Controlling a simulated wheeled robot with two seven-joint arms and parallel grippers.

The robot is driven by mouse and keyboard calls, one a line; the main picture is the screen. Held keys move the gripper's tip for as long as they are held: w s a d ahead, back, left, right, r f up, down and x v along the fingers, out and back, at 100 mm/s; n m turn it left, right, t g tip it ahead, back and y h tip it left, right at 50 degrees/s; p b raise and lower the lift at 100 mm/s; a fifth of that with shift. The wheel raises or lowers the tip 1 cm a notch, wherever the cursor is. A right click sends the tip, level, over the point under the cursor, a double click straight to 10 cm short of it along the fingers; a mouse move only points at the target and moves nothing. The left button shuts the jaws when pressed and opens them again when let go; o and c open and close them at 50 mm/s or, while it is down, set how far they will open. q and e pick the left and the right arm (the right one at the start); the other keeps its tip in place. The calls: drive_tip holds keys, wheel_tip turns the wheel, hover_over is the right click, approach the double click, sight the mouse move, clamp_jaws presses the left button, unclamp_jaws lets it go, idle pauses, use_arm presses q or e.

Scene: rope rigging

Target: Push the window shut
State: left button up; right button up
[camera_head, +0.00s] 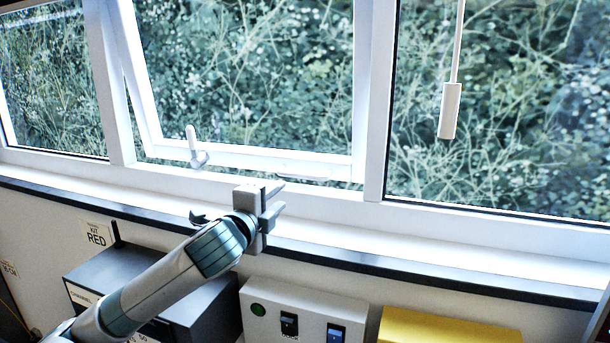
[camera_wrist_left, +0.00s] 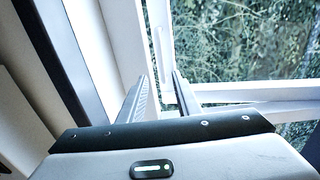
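The window (camera_head: 250,152) is the middle white-framed sash, tilted outward at its bottom with a gap to the fixed frame. Its white handle (camera_head: 195,148) stands up from the left part of the bottom rail. My left gripper (camera_head: 272,200) is in front of and below the sash, over the sill and apart from the window. In the left wrist view, the left gripper's two fingers (camera_wrist_left: 160,80) are spread with nothing between them. The sash's bottom rail (camera_wrist_left: 262,93) lies beyond them, to the right. My right gripper is not in view.
A white sill with a dark edge (camera_head: 370,263) runs below the window. Beneath are a dark box (camera_head: 95,268), a white switch panel (camera_head: 260,292) and a yellow box (camera_head: 450,328). A white rod with a block end (camera_head: 449,110) hangs at the right. Space before the sash is clear.

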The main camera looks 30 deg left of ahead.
sight(301, 177)
use_arm(q)
drive_tip(key=p+x, duration=0.2)
drive_tip(key=x, duration=0.3)
drive_tip(key=p+x, duration=0.1)
drive_tip(key=x, duration=0.4)
drive_tip(key=p+x, duration=0.2)
drive_tip(key=x, duration=0.3)
drive_tip(key=shift+w+a+r+p, duration=0.15)
drive_tip(key=shift+w+r+p, duration=0.1)
drive_tip(key=shift+p, duration=0.1)
drive_tip(key=shift+w+a+f, duration=0.15)
drive_tip(key=shift+w+f, duration=0.05)
drive_tip(key=shift+w, duration=0.5)
drive_tip(key=shift+c, duration=0.4)
clamp_jaws()
